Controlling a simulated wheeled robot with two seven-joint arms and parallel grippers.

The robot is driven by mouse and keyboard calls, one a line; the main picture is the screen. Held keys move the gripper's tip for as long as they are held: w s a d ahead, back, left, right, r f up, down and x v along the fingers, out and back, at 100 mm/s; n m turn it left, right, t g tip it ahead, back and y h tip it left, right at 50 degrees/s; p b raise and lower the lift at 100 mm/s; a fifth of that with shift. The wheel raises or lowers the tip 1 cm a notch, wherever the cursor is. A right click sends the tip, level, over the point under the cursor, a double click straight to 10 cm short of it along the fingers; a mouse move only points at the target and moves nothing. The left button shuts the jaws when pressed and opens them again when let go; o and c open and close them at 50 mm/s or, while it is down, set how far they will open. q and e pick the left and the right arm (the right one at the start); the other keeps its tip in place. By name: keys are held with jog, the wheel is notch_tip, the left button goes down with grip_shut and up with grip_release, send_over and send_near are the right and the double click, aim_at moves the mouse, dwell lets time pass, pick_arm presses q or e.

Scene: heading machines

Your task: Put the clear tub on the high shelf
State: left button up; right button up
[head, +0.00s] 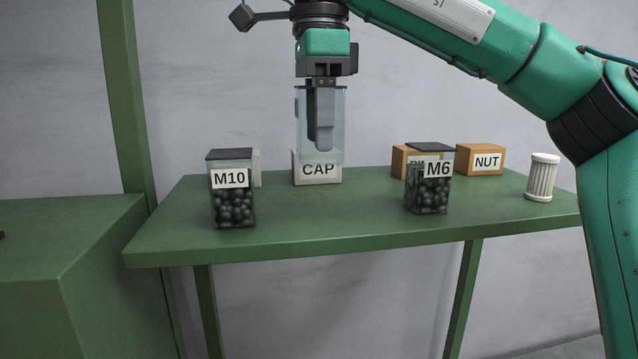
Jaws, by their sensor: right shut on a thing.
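Two other see-through tubs with dark lids and dark round contents stand nearer the front: "M10" (233,207) at left and "M6" (428,190) at right. My left gripper is out of view.
An orange-brown "NUT" box (480,160) and another brown box (401,160) behind M6 stand at the back right. A white ribbed cylinder (541,178) is near the right end. A green post (127,100) rises at left, above a lower green surface (60,235). The front middle is clear.

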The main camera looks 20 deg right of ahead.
notch_tip(320, 180, down, 4)
jog(key=shift+s+d+r, duration=0.1)
jog(key=shift+d+r, duration=0.05)
jog(key=shift+f, duration=2.15)
jog(key=shift+f, duration=0.1)
jog(key=o, duration=1.3)
jog(key=shift+r, duration=6.15)
